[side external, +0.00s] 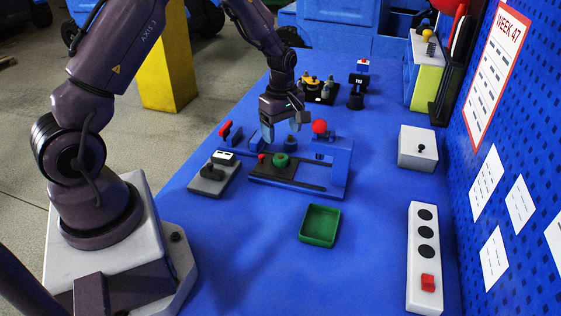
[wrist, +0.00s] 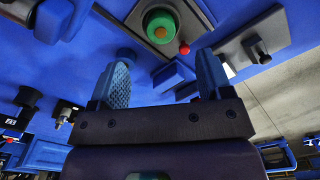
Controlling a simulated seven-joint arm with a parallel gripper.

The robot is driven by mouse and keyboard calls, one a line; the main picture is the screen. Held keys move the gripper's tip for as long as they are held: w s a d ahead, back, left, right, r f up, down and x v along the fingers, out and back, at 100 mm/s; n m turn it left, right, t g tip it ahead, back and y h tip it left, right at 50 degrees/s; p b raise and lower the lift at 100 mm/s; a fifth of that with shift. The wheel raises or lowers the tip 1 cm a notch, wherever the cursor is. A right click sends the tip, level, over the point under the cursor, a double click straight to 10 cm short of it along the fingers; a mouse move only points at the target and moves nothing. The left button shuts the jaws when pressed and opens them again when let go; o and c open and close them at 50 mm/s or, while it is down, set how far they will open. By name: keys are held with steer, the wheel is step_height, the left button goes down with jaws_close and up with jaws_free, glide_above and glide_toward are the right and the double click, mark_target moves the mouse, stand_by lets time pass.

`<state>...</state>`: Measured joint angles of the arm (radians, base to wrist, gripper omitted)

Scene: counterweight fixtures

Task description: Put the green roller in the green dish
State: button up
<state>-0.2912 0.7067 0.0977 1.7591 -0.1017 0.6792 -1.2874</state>
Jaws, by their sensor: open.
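The green roller (side external: 281,159) sits on a dark plate of the blue fixture (side external: 314,187) near the middle of the table. It also shows in the wrist view (wrist: 160,25), as a green ring with an orange-brown centre, at the top edge beyond the fingertips. The green dish (side external: 320,240), a shallow square tray, lies empty in front of the fixture. My gripper (side external: 283,132) is open and empty, above and behind the roller, with its fingers pointing down. Both blue-padded fingers show apart in the wrist view (wrist: 163,62). I see no contact with the roller.
A red ball knob (side external: 320,127) and the blue upright frame stand right beside the roller. A small red knob (side external: 262,157) is at its left. A grey lever block (side external: 212,178) stands left, a white box (side external: 417,150) right. The table around the dish is clear.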

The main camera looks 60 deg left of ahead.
mark_target(281, 156)
steer(key=f, duration=0.8)
steer(key=shift+s+a, duration=0.1)
steer(key=shift+a, duration=0.15)
steer(key=c, duration=1.1)
steer(key=shift+c, duration=0.2)
steer(key=shift+r, duration=0.15)
